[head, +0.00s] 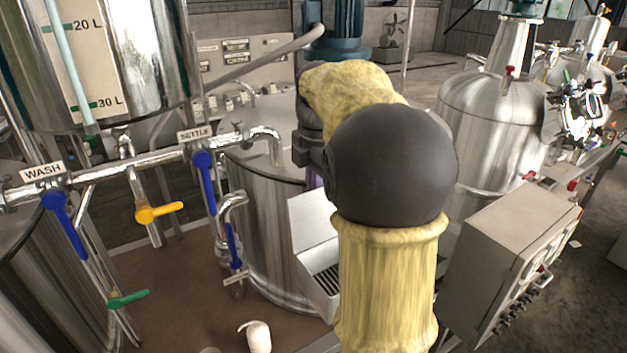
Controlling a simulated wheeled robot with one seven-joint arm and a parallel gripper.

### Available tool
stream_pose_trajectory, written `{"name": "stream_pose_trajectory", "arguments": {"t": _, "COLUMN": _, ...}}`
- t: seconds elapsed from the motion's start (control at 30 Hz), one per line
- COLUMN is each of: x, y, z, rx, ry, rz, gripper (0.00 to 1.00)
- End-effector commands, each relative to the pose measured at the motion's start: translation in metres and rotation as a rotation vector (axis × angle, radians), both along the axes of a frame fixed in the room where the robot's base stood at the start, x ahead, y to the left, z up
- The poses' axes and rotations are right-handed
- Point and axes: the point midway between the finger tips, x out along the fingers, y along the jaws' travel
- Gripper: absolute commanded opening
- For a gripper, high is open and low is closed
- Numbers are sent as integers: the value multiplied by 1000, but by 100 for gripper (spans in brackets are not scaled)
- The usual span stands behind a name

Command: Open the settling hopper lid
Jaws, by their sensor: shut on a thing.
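A steel tank (268,240) stands behind my arm, under a pipe labelled SETTLE. A light box (302,222) with a slotted grate (326,278) is fixed on its front and is partly covered by my arm. I cannot tell which part is the settling hopper lid. My yellow arm with its dark round joint fills the middle of the head view. The dark body of my gripper (308,152) shows at the arm's left edge. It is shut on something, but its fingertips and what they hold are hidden. A small purple patch (313,180) shows just below it.
A pipe with a WASH label (43,172), blue, yellow and green valve handles runs across the left. A grey control box (515,250) stands close at the right. A white cup-like thing (257,337) is on the brown floor at the front. More steel tanks stand behind.

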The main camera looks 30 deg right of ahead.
Motion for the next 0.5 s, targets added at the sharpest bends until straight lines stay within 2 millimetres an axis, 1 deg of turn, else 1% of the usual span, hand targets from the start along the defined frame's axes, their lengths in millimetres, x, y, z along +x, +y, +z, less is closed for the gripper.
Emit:
{"name": "stream_pose_trajectory", "arguments": {"t": 0.03, "x": -3, "y": 0, "z": -5, "rx": 5, "ry": 17, "rz": -1, "gripper": 0}}
{"name": "stream_pose_trajectory", "arguments": {"t": 0.23, "x": -3, "y": 0, "z": -5, "rx": 6, "ry": 17, "rz": -2, "gripper": 0}}
{"name": "stream_pose_trajectory", "arguments": {"t": 0.27, "x": -3, "y": 0, "z": -5, "rx": 6, "ry": 17, "rz": -2, "gripper": 11}}
{"name": "stream_pose_trajectory", "arguments": {"t": 0.3, "x": -3, "y": 0, "z": -5, "rx": 5, "ry": 16, "rz": -2, "gripper": 18}}
{"name": "stream_pose_trajectory", "arguments": {"t": 0.37, "x": -2, "y": 0, "z": -4, "rx": 4, "ry": 14, "rz": -2, "gripper": 30}}
{"name": "stream_pose_trajectory", "arguments": {"t": 0.5, "x": -2, "y": 0, "z": -2, "rx": 2, "ry": 8, "rz": -2, "gripper": 31}}
